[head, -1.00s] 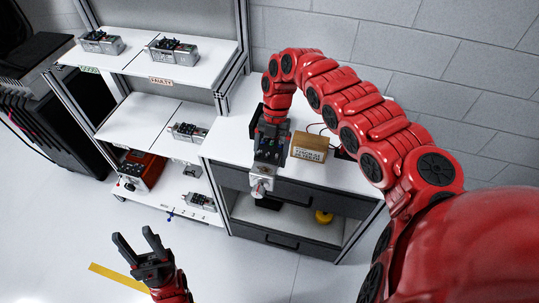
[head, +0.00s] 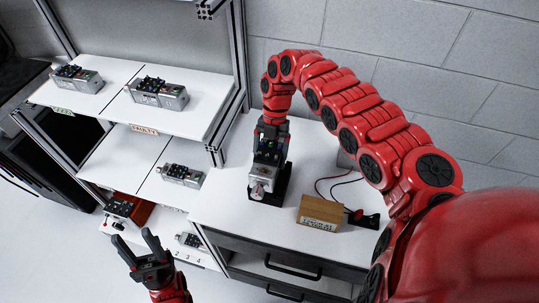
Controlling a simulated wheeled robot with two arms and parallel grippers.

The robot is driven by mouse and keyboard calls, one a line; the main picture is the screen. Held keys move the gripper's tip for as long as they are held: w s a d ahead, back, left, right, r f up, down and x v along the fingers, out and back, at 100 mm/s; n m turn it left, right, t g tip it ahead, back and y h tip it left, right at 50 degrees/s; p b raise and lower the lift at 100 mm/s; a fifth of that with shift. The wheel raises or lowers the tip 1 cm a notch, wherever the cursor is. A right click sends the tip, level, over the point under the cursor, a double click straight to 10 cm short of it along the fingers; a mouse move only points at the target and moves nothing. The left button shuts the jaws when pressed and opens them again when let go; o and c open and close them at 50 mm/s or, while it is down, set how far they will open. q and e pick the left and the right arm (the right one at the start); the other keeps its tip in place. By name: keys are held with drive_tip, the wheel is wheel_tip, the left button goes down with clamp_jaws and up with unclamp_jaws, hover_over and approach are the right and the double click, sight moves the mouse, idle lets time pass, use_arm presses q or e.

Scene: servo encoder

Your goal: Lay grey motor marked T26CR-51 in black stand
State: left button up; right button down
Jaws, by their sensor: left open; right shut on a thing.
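My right gripper (head: 270,136) is shut on a grey motor (head: 263,178) with dark fittings on top and a round silver shaft end facing me. The motor's marking cannot be read. The black stand (head: 284,184) is on the white cabinet top, directly under and behind the motor and mostly hidden by it. I cannot tell whether the motor touches the stand or hangs just above it. My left gripper (head: 147,247) is open and empty, low at the left, in front of the shelves and away from the cabinet.
A wooden block with a label (head: 320,212) stands right of the stand. A black device with red and black wires (head: 364,219) lies further right. The shelf rack (head: 185,117) at left holds several similar motors and a red-sided box (head: 131,208). The cabinet's front left top (head: 222,205) is clear.

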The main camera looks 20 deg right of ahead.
drive_tip(key=shift+s+a, duration=0.1)
drive_tip(key=shift+s, duration=0.1)
drive_tip(key=shift+f, duration=0.2)
wheel_tip(320, 180, down, 2)
drive_tip(key=shift+b, duration=0.75)
drive_tip(key=shift+w+f+b, duration=0.15)
drive_tip(key=shift+f+b, duration=0.65)
drive_tip(key=shift+f, duration=0.6)
drive_tip(key=shift+b, duration=0.35)
drive_tip(key=shift+f+b, duration=1)
drive_tip(key=shift+f, duration=0.1)
